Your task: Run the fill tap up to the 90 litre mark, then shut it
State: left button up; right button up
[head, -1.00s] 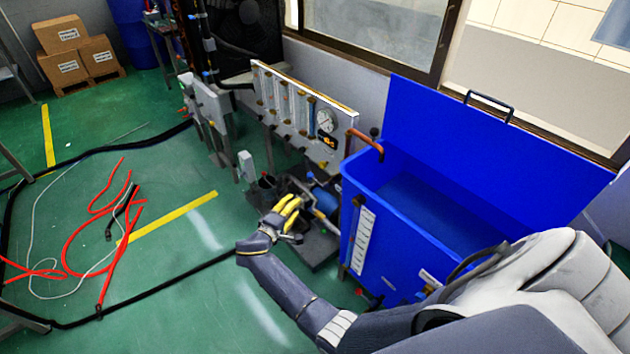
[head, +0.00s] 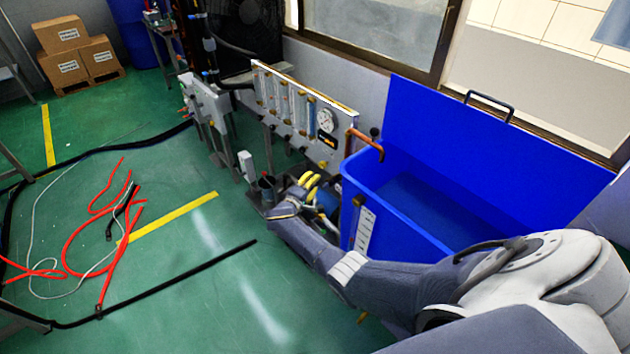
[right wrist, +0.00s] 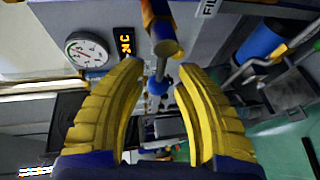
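The fill tap, a copper-coloured bent pipe (head: 366,142) with a dark knob, curves over the left rim of the blue tank (head: 420,178). A white level scale (head: 365,231) is on the tank's front left; its marks are too small to read. The tank's water level cannot be made out. My right gripper (head: 312,183) is low beside the tank's left end, below the gauge panel and apart from the pipe. My left gripper is out of view.
The gauge panel (head: 300,112) stands behind my right gripper; its round dial (right wrist: 87,49) and lit display (right wrist: 126,43) show in the wrist view. The tank's lid (head: 480,140) stands open. Red hoses (head: 85,235) lie on the green floor at left.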

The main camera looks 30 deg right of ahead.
jog(key=shift+x, duration=1.05)
grip_shut()
jog(key=shift+r, duration=0.1)
